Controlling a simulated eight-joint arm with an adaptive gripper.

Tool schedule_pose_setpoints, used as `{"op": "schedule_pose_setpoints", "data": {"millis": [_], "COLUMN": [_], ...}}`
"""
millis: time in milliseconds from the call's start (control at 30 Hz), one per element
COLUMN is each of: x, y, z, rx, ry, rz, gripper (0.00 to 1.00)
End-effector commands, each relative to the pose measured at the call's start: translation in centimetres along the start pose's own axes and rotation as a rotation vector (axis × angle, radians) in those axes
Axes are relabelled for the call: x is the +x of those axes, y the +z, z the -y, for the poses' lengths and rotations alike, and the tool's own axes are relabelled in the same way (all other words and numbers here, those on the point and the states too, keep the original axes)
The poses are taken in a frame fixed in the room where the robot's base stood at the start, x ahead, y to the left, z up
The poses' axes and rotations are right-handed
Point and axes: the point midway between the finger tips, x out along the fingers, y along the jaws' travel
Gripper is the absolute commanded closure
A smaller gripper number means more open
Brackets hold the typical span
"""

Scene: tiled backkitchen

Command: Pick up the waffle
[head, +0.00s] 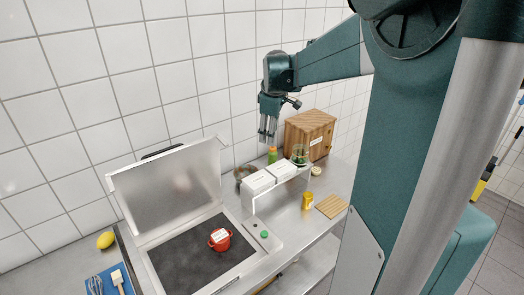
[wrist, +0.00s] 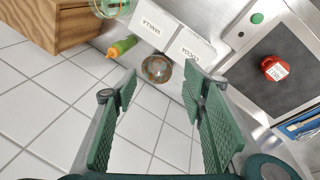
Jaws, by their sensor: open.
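A flat tan square with a grid or slatted top (head: 331,206), which looks like the waffle, lies on the steel counter at the right, beside a yellow can. I cannot tell for sure that it is a waffle. It does not show in the wrist view. My gripper (head: 268,136) hangs above the back of the counter, near the tiled wall, up and to the left of the tan square and well apart from it. In the wrist view my gripper (wrist: 160,82) has its two green fingers spread wide, with nothing between them.
A wooden box (head: 310,134) stands at the back right. White vanilla and cocoa boxes (wrist: 196,46) sit on a raised shelf. A round glass bowl (wrist: 156,68) and a green bottle (wrist: 122,46) are near the wall. A yellow can (head: 307,201) and red pot (head: 220,239) stand nearby.

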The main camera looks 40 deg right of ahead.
Motion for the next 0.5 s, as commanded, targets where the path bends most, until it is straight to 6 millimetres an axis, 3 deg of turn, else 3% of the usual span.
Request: {"op": "schedule_pose_setpoints", "data": {"millis": [100,500], "x": [1.4,6.8], "y": [1.4,7.0], "z": [-3.0,-11.7], "rx": [-0.029,-0.141], "ry": [-0.012,-0.065], "rz": [0.017,0.062], "gripper": [0.58,0.58]}}
